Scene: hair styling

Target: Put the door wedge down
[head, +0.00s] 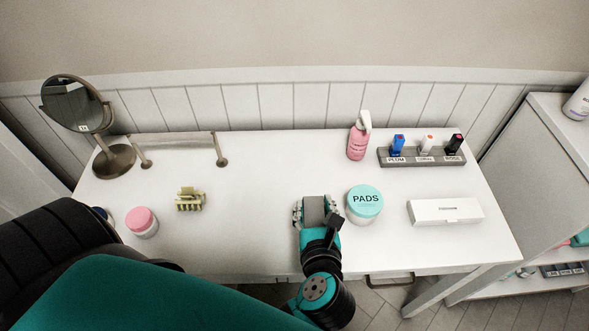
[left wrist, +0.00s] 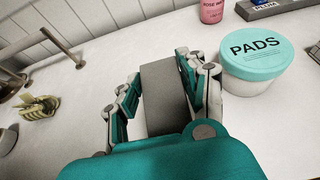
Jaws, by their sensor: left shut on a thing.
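The door wedge (left wrist: 166,88) is a dark grey block between the fingers of my left gripper (left wrist: 160,90), seen in the left wrist view. In the head view my left gripper (head: 317,215) is over the front middle of the white table (head: 260,190), just left of the pads tub, shut on the wedge (head: 314,208). The wedge's lower end is hidden, so I cannot tell whether it touches the table. My right gripper is not in view.
The teal-lidded pads tub (head: 364,203) stands close to the right of my left gripper. A white box (head: 446,211), pink bottle (head: 358,137), lipstick holder (head: 421,158), hair clip (head: 190,199), pink-lidded jar (head: 142,222) and mirror (head: 73,105) are around. The table's middle is clear.

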